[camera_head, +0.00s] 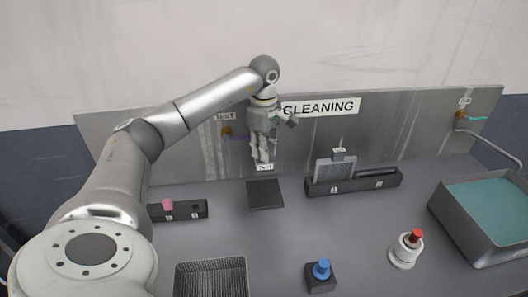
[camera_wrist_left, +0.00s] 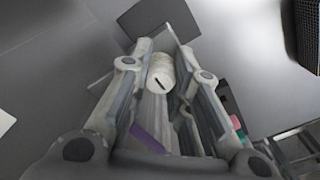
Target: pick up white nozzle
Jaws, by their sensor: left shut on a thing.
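The white nozzle (camera_wrist_left: 160,72) is between the two fingers of my left gripper (camera_wrist_left: 166,78) in the left wrist view. It is a pale cylinder with a dark slot in its end. The fingers touch it on both sides, and the gripper is shut on it. In the head view my left gripper (camera_head: 262,155) points down in front of the steel back panel, above a small dark square plate. My right gripper is in neither view.
A dark square plate (camera_head: 265,195) lies below the gripper. A black holder (camera_head: 355,183) stands right of it, and another holder (camera_head: 182,211) with a pink piece stands left. A mesh basket (camera_head: 212,278), a blue-topped block (camera_head: 320,275), a red-topped white item (camera_head: 405,250) and a water-filled sink (camera_head: 462,228) stand nearer.

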